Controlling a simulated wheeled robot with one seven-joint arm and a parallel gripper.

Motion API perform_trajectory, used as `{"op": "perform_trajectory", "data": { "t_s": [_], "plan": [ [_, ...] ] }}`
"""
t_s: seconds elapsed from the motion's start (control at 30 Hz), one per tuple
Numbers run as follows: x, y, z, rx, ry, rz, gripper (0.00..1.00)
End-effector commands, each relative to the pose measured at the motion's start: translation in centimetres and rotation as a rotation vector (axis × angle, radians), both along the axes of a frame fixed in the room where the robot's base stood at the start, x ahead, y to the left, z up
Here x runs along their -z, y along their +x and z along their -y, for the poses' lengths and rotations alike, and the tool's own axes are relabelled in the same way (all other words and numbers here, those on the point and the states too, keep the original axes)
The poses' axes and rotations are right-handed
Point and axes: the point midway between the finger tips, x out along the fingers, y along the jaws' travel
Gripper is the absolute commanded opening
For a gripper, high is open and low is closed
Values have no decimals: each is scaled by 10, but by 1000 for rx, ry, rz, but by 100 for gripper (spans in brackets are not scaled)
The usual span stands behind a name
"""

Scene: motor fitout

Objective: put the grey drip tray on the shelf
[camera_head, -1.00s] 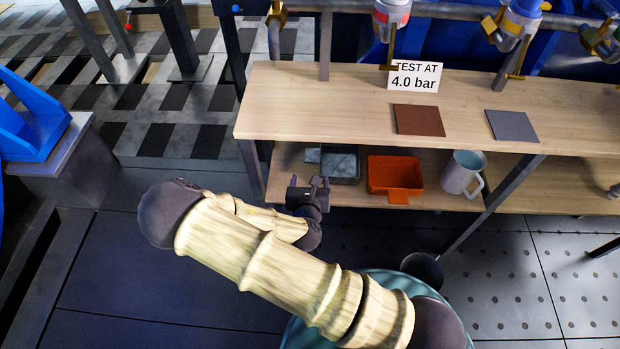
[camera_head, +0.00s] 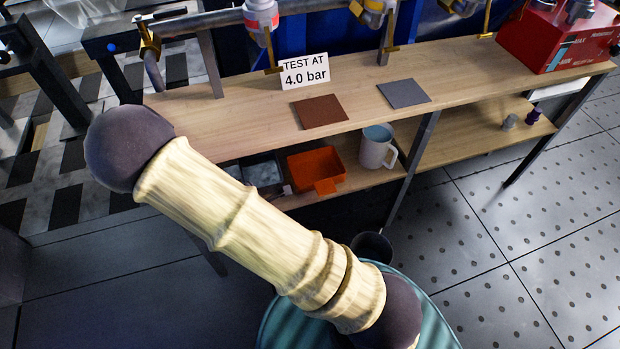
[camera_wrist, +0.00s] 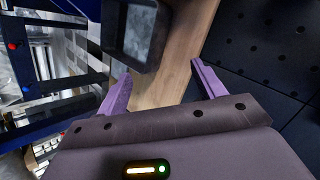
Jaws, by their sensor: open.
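The grey drip tray (camera_head: 263,171) is on the lower wooden board of the bench, left of an orange tray, and my arm hides part of it in the head view. In the wrist view a dark-rimmed tray with a grey inside (camera_wrist: 136,32), which looks like the same one, lies beyond the left fingertip. My gripper (camera_wrist: 160,82) is open, with bare wood showing between its two purple fingers and nothing held. In the head view my arm hides the gripper. The wooden shelf (camera_head: 215,117) above carries a brown square and a grey square.
The orange tray (camera_head: 316,170) and a pale mug (camera_head: 376,150) stand on the lower board. The brown square (camera_head: 320,111), grey square (camera_head: 404,93), "TEST AT 4.0 bar" sign (camera_head: 304,72) and red box (camera_head: 560,40) are above. A bench leg (camera_head: 412,165) stands right of the mug.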

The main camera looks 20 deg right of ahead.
Motion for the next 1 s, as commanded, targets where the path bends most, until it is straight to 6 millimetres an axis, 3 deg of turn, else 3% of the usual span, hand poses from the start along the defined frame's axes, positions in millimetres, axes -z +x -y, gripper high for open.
{"op": "perform_trajectory", "data": {
  "t_s": [0.2,0.5,0.8,1.0],
  "plan": [
    [-37,-16,22,474,408,-106,69],
    [-104,-48,53,1054,790,-186,69],
    [-172,-98,96,1600,997,-145,69],
    [-185,-114,107,1743,1019,-113,69]
  ]
}}
